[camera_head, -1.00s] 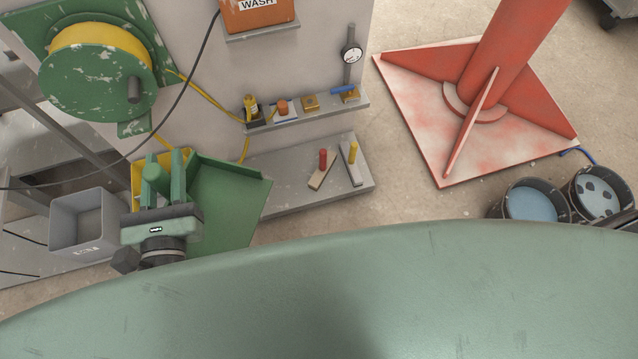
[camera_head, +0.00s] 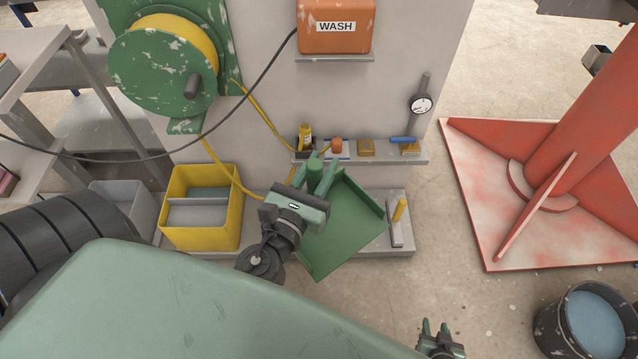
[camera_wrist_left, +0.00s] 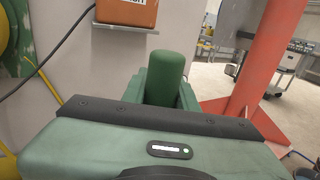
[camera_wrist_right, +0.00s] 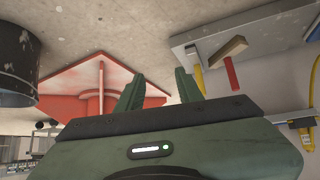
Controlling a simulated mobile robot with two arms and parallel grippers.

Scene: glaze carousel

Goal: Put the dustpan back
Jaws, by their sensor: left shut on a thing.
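The green dustpan (camera_head: 345,228) is held in the air by my left gripper (camera_head: 316,180). Its pan shows in front of the low grey shelf (camera_head: 375,248) in the head view, covering part of it. My left gripper is shut on the dustpan's round green handle (camera_head: 315,172). The handle (camera_wrist_left: 163,78) also stands between the fingers in the left wrist view. My right gripper (camera_head: 437,325) is at the bottom of the head view, open and empty. Its fingers stand apart in the right wrist view (camera_wrist_right: 157,92).
A yellow divided bin (camera_head: 201,245) stands left of the dustpan, a grey bin (camera_head: 128,205) beyond it. A yellow-handled tool (camera_head: 397,220) and, in the right wrist view, a red-handled one (camera_wrist_right: 231,72) lie on the low shelf. A red column base (camera_head: 490,235) and bucket (camera_head: 590,325) are right.

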